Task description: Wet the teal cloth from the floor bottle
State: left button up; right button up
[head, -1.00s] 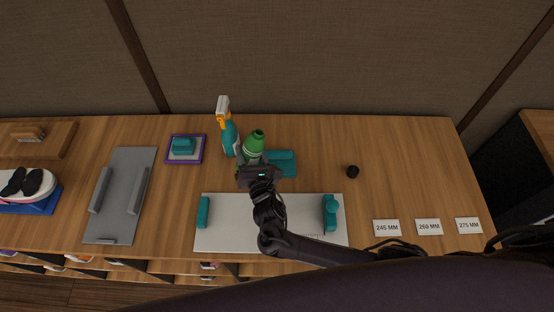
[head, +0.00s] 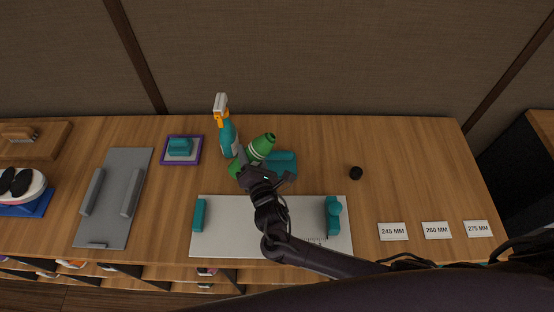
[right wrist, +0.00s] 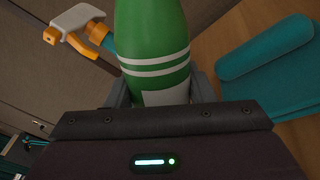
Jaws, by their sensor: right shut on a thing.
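A green bottle (head: 262,148) with white bands is held tilted, its top leaning to the right. My right gripper (head: 246,168) is shut on it. In the right wrist view the bottle (right wrist: 155,45) stands between the two fingers. The folded teal cloth (head: 283,165) lies on the counter just right of the bottle, partly behind it and my gripper. The cloth also shows at the right of the right wrist view (right wrist: 275,75), with a rolled edge. I cannot tell whether the bottle's mouth is open. My left gripper is not seen.
A teal spray bottle (head: 228,138) with an orange and white head stands close left of the green bottle. A white measuring board (head: 300,238) lies in front. A purple-edged tray (head: 167,155) and grey plate (head: 112,215) are left.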

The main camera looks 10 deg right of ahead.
jog(key=shift+a+f+m+b, duration=0.25)
jog(key=shift+a+m+b, duration=0.2)
jog(key=shift+m+b, duration=0.7)
dwell(2.3)
jog(key=shift+s+a+f+m+b, duration=0.1)
jog(key=shift+a+m+b, duration=0.15)
jog(key=shift+m+b, duration=0.6)
jog(key=shift+a+f+m+b, duration=0.1)
jog(key=shift+a+m+b, duration=0.1)
jog(key=shift+m+b, duration=0.6)
dwell(2.9)
